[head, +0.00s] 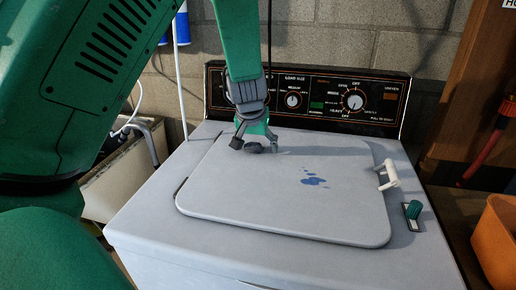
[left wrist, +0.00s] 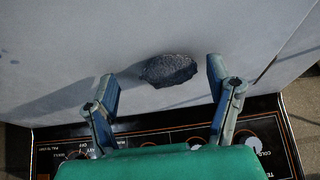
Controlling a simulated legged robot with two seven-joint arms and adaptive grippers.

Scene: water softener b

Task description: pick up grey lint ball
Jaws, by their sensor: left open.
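The grey lint ball (left wrist: 168,70) is a dark, rough, rounded clump lying on the white washer top. In the left wrist view it sits between and just beyond the two open fingers of my left gripper (left wrist: 168,90), apart from both. In the head view my left gripper (head: 256,141) points down over the back of the washer lid (head: 230,200). The lint ball (head: 254,148) shows there as a small dark patch among the fingertips, partly hidden. My right gripper is in neither view.
The washer's control panel (head: 318,100) stands upright close behind the gripper. Blue spots (head: 313,182) mark the lid. An orange bin (head: 497,240) stands beyond the right side.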

